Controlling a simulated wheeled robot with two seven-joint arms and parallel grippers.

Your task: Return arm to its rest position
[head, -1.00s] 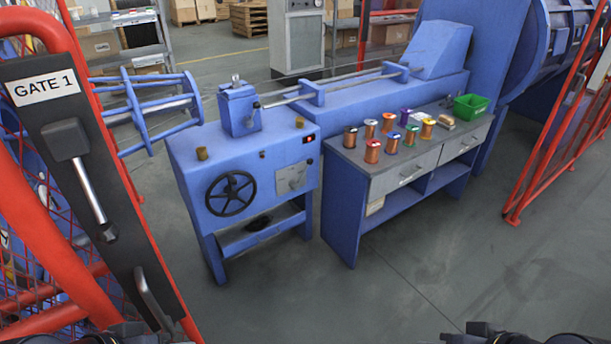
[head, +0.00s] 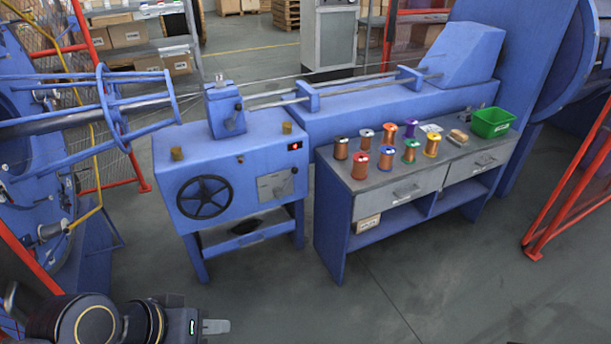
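My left arm (head: 95,322) comes in at the bottom left corner, low and in front of the blue machine. My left gripper (head: 214,327) points right, with a pale grey finger part showing at its tip. It is clear of the machine and nothing is seen in it. I cannot tell whether its fingers are apart or together. My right arm and gripper are out of view.
A blue machine (head: 235,150) with a black handwheel (head: 204,197) stands ahead. Right of it is a bench (head: 372,183) with several wire spools and a green bin (head: 493,122). A blue cage frame (head: 108,100) is at left, a red fence (head: 570,190) at right. The front floor is clear.

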